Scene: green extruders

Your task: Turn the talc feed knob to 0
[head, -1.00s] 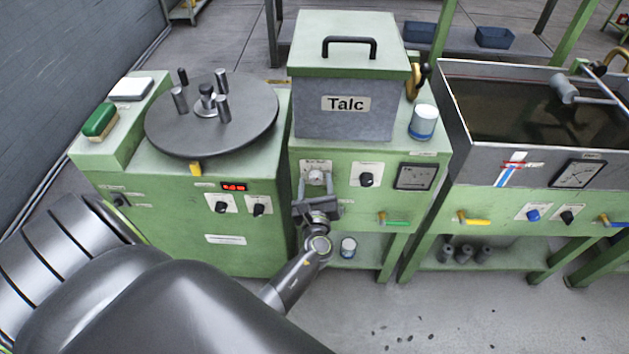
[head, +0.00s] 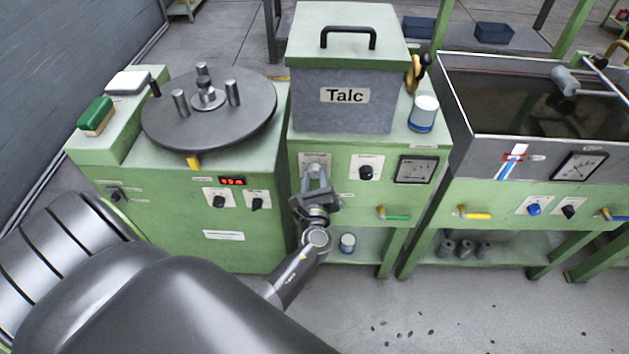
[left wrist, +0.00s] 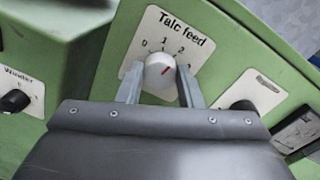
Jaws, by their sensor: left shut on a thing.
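My left gripper (left wrist: 160,75) is shut on the knob, one finger on each side. In the head view the left gripper (head: 315,172) reaches up to the green front panel under the grey "Talc" box (head: 343,112), and its fingers partly cover the knob. My right gripper is not in view.
A black knob (head: 366,172) and a gauge (head: 416,170) sit right of the plate. A green-handled valve (head: 397,217) is below them. The winder with its turntable (head: 245,120) stands left, and a water tank (head: 540,110) right. A white-and-blue cup (head: 423,112) stands beside the box.

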